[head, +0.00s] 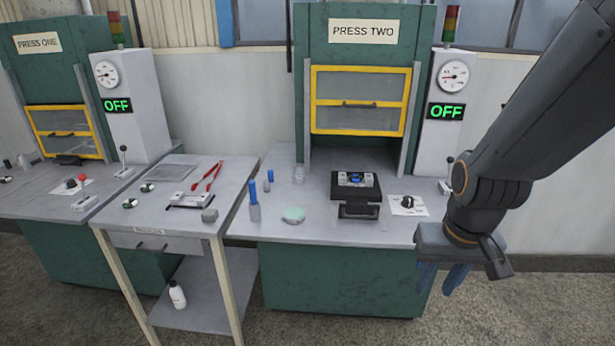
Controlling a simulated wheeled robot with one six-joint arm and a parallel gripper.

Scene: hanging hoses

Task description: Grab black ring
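A small black round piece (407,202) sits on a white card on the bench of PRESS TWO; I cannot tell if it is a ring. Two small dark round pieces with pale parts, one at the back (148,187) and one nearer (130,203), lie on the middle table; they are too small to tell as rings. My gripper (441,277) hangs at the right, in front of the bench's right end, its blue fingers pointing down. The fingers show apart with nothing seen between them. It is to the right of and nearer than the white card.
PRESS TWO (362,55) has a yellow-framed guard, and a black block (357,190) stands below it. Blue-topped pins (254,203) and a pale green disc (293,214) share its bench. Red-handled pliers (208,177) lie on the middle table (180,222). PRESS ONE (50,65) stands left.

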